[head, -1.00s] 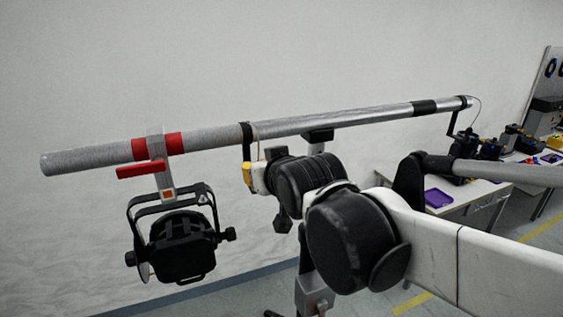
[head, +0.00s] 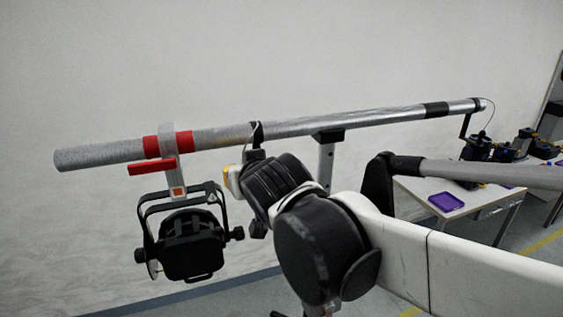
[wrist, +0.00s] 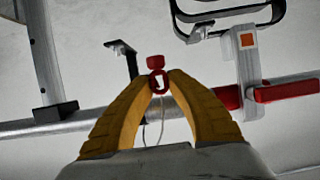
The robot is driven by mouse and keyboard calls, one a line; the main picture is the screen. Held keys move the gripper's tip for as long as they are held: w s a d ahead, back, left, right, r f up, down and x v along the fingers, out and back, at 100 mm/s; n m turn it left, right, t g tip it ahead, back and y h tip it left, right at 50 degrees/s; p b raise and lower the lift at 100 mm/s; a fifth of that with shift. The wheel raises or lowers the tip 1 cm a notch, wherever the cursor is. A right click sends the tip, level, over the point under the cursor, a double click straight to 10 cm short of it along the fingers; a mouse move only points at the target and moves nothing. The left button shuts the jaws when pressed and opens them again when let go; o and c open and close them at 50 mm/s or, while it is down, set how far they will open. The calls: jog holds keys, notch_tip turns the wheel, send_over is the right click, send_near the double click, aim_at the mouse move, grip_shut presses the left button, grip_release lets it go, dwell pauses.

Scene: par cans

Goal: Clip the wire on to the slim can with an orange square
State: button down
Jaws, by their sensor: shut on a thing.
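The slim can (head: 190,248) hangs under the grey pipe (head: 105,155) at the left in the head view. The orange square (head: 178,192) is on its grey clamp, and also shows in the wrist view (wrist: 247,40). The can's dark yoke (wrist: 215,18) is at the top of the wrist view. My yellow-fingered gripper (wrist: 158,80) is shut on the red clip (wrist: 155,62) at the wire's end. The thin wire (wrist: 153,133) runs from between the fingers. In the head view, my arm hides most of the gripper, just right of the can.
A black bracket (wrist: 122,55) stands out from the pipe left of my fingers. A table with a purple tray (head: 446,202) is at the right.

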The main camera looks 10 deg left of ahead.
aim_at(212, 195)
jog(key=shift+s+a, duration=0.45)
jog(key=shift+a, duration=0.6)
jog(key=shift+s+a, duration=0.5)
jog(key=shift+a, duration=0.6)
jog(key=shift+s+a, duration=0.45)
jog(key=shift+a, duration=0.6)
jog(key=shift+f+b, duration=1.1)
jog(key=shift+f, duration=0.2)
dwell(0.3)
jog(key=c, duration=1.3)
grip_release()
jog(key=v, duration=1.2)
